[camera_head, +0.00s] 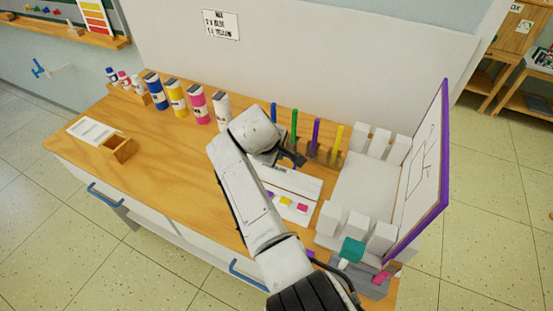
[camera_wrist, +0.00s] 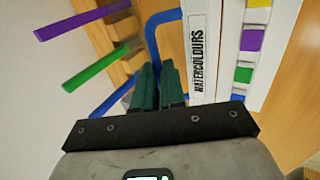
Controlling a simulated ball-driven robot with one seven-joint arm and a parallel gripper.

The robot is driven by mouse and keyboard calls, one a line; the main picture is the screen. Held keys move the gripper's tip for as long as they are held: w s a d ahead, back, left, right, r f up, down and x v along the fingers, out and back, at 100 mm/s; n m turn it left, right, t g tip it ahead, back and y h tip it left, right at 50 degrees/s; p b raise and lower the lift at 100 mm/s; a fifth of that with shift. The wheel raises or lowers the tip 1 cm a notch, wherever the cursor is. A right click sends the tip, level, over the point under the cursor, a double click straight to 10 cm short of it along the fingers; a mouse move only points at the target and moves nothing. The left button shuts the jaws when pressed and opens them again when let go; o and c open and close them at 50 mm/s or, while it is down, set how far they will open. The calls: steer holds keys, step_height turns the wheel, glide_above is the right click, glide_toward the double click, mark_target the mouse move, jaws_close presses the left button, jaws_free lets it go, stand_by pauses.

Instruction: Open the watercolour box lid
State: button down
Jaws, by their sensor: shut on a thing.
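The white watercolour box (camera_head: 291,214) sits on the wooden worktop, partly hidden by my arm. Its white lid (camera_head: 297,183) is raised at the back, and coloured paint pans show in front of it. In the wrist view the lid's edge carries the label WATERCOLOURS (camera_wrist: 200,52), with yellow, purple and green pans (camera_wrist: 251,40) beside it. A blue loop handle (camera_wrist: 151,35) runs from the lid to my gripper (camera_wrist: 158,68). My gripper's dark green fingers are shut on this handle; the grip point itself is partly hidden. My gripper also shows behind the box in the head view (camera_head: 296,158).
Upright blue, green (camera_head: 294,126), purple (camera_head: 316,137) and yellow (camera_head: 336,145) sticks stand close behind my gripper. White blocks (camera_head: 380,240) and a purple-edged board (camera_head: 425,165) stand at right. Paint bottles (camera_head: 176,97) line the back left. The left worktop is mostly clear.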

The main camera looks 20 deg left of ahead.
steer(key=shift+w+f+b, duration=0.35)
steer(key=shift+w+f, duration=0.1)
steer(key=shift+w, duration=0.05)
steer(key=shift+d, duration=0.1)
steer(key=c, duration=1.2)
jaws_free()
steer(key=v, duration=1)
steer(key=shift+r, duration=0.4)
steer(key=shift+s, duration=0.1)
